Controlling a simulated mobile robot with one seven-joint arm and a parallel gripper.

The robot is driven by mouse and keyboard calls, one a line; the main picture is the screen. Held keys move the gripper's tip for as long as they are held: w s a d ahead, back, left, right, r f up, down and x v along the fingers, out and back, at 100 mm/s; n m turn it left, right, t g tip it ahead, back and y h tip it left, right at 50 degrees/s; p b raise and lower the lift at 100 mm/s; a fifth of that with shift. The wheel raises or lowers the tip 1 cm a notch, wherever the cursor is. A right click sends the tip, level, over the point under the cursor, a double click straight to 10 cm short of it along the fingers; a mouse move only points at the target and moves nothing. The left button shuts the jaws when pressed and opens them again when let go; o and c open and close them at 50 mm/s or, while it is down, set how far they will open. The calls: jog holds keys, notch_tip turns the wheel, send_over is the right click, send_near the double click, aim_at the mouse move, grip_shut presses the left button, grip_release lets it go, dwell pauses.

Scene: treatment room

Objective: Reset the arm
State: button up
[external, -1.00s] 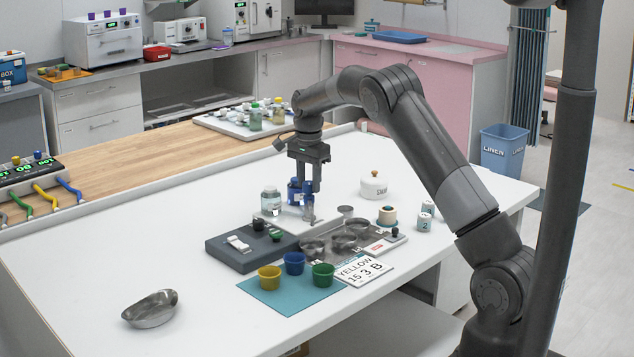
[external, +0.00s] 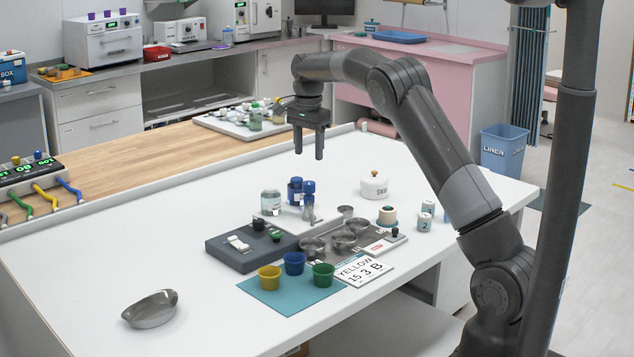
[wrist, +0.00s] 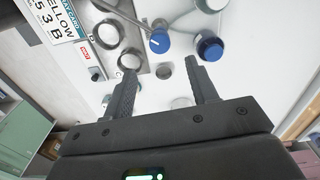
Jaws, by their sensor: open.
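My gripper (external: 309,155) hangs fingers down above the white table, up and clear of the things below it. Its two fingers (wrist: 158,85) are apart in the wrist view, with nothing between the tips. Below it stand a blue-capped bottle (external: 295,190) and a blue-topped item with a metal lower part (external: 308,200). Their blue tops also show in the wrist view, the knob-like one (wrist: 160,41) near the middle and the larger cap (wrist: 209,47) to its right. A clear jar (external: 271,202) stands left of them.
Yellow (external: 269,278), blue (external: 294,263) and green (external: 323,275) cups stand on a teal mat (external: 290,301). A kidney dish (external: 150,309) lies front left.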

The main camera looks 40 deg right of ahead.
jog(key=shift+r, duration=0.9)
jog(key=s+a+r+n+t, duration=0.1)
jog(key=s+a+r+n, duration=0.25)
jog(key=s, duration=0.35)
jog(key=s+a+r+n+t, duration=0.1)
jog(key=s+a+r+n, duration=0.1)
jog(key=s+r, duration=0.35)
jog(key=s+a+r+n+t, duration=0.1)
jog(key=s+a+r+n, duration=0.15)
jog(key=s, duration=0.55)
jog(key=s+a+f+n+t, duration=0.1)
jog(key=s+a+f+n, duration=0.1)
jog(key=s, duration=0.5)
jog(key=s+a+f+n, duration=0.2)
jog(key=s+n, duration=0.2)
jog(key=s, duration=0.4)
jog(key=s+a+f+n+t, duration=0.1)
jog(key=s+a+f+n, duration=0.1)
jog(key=s, duration=0.6)
jog(key=shift+s+a+f+n+t, duration=0.25)
jog(key=shift+a+f+n+t, duration=0.1)
jog(key=shift+a+n, duration=0.15)
jog(key=shift+w+r, duration=0.1)
jog(key=shift+c, duration=0.3)
